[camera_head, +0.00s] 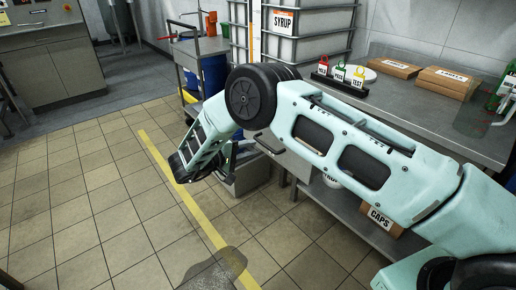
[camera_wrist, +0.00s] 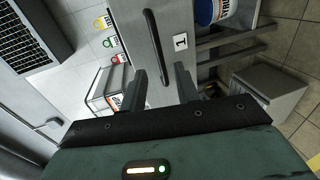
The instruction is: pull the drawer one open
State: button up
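Drawer one (camera_wrist: 130,30) has a plain grey front with a label "1" and a long dark bar handle (camera_wrist: 154,46) in the wrist view. My gripper (camera_wrist: 161,78) is open, with its two dark fingers spread to either side of the handle's line. The handle lies ahead of the fingertips, and nothing is between the fingers. In the head view the dark handle (camera_head: 268,144) shows just below my arm, under the bench top, and the arm hides part of the drawer. The fingertips are hard to make out there. The drawer looks shut.
The steel bench (camera_head: 430,125) holds colored tags on a stand (camera_head: 340,72), boxes (camera_head: 448,80) and a clear jug (camera_head: 475,118). A CAPS box (camera_head: 380,218) sits on the lower shelf. A SYRUP tank (camera_head: 300,30) stands behind. The tiled floor left is open, with a dark wet-looking patch (camera_head: 215,270).

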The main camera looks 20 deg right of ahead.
jog(key=b+v, duration=0.1)
jog(key=v, duration=1)
jog(key=shift+a, duration=0.25)
